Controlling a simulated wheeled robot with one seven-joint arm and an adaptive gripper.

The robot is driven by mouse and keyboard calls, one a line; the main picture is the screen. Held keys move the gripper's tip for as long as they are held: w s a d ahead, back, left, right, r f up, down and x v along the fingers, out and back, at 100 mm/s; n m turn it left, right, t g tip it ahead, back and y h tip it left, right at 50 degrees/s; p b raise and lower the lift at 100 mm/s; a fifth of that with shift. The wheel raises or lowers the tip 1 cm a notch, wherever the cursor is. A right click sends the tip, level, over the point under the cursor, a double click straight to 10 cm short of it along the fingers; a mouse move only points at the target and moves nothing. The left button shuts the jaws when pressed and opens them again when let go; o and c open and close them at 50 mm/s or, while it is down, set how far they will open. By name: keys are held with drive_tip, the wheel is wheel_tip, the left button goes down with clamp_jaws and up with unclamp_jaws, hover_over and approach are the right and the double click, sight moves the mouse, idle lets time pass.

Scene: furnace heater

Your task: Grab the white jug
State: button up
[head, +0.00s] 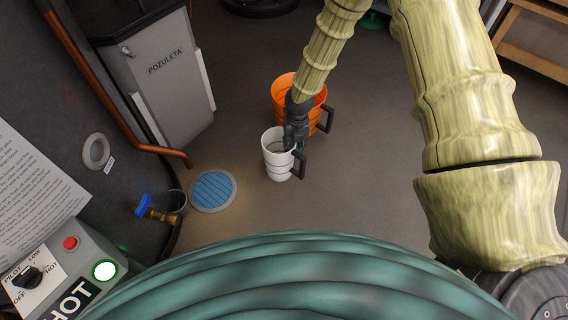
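The white jug (277,170) stands upright on the floor near the middle of the head view. Its dark handle is on its right side. My gripper (294,147) is a dark shape at the end of the arm, pointing down at the jug's right rim, close to the top of the handle. It covers part of the rim. At this size I cannot tell whether it touches the jug or whether its fingers are open or shut.
An orange jug (283,90) with a dark handle stands just behind the white one, partly behind my arm. A round blue floor grate (213,190) lies to the left. A copper pipe (150,148) and a valve (158,213) are farther left. The floor right of the jugs is clear.

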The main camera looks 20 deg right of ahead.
drive_tip(key=shift+f, duration=0.15)
clamp_jaws()
idle(0.4)
